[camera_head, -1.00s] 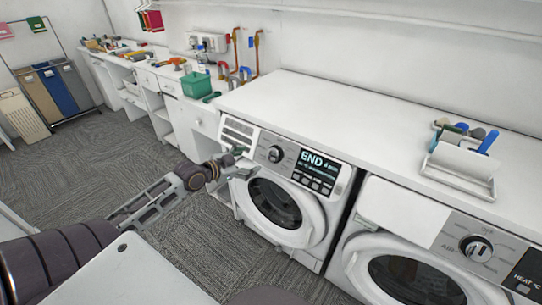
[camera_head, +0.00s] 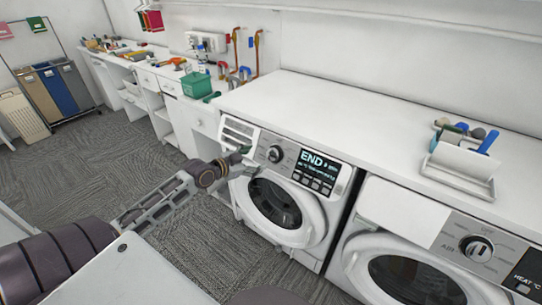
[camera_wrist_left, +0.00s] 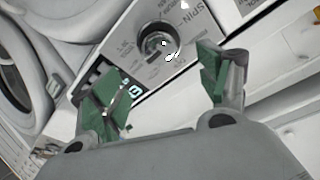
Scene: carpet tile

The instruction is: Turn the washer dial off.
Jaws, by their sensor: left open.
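The washer (camera_head: 330,208) stands under the counter, and its display (camera_head: 318,170) reads END. Its round silver dial (camera_head: 275,154) is on the panel left of the display. My left gripper (camera_head: 246,160) is just left of the dial, in front of the panel, and apart from it as far as I can tell. In the left wrist view the open green fingertips of my left gripper (camera_wrist_left: 165,88) stand either side, with the dial (camera_wrist_left: 160,43) beyond and between them. Nothing is held. My right gripper is not in view.
A second machine with its own dial (camera_head: 476,248) stands to the right. Carpeted floor (camera_head: 90,160) lies open at the left.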

